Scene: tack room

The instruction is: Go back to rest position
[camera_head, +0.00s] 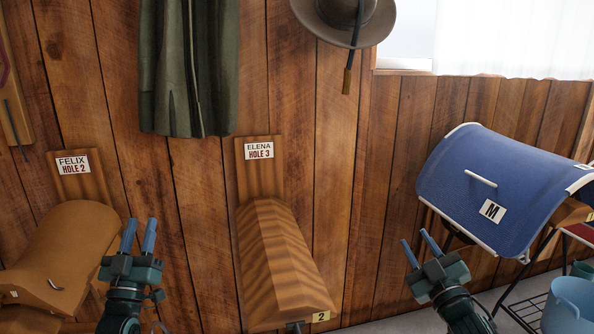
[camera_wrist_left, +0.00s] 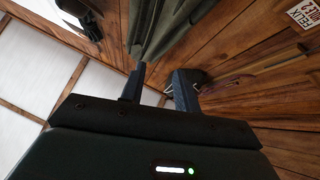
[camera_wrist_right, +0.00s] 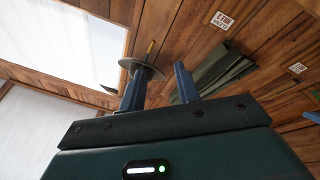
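My left gripper (camera_head: 138,236) is in the lower left of the head view, its two blue fingers pointing up and apart with nothing between them. The fingers also show apart in the left wrist view (camera_wrist_left: 160,88). My right gripper (camera_head: 418,244) is at lower right of centre, tilted to the left, its fingers apart and empty. In the right wrist view its fingers (camera_wrist_right: 160,88) are likewise apart. Both grippers stand in front of the plank wall, on either side of the wooden rack (camera_head: 275,265) labelled Elena, hole 3.
A tan saddle-like cover (camera_head: 65,245) sits under the Felix label (camera_head: 73,165) at left. A blue pad marked M (camera_head: 490,185) lies on a stand at right, above a blue bucket (camera_head: 570,305). A green coat (camera_head: 190,70) and a hat (camera_head: 345,20) hang above.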

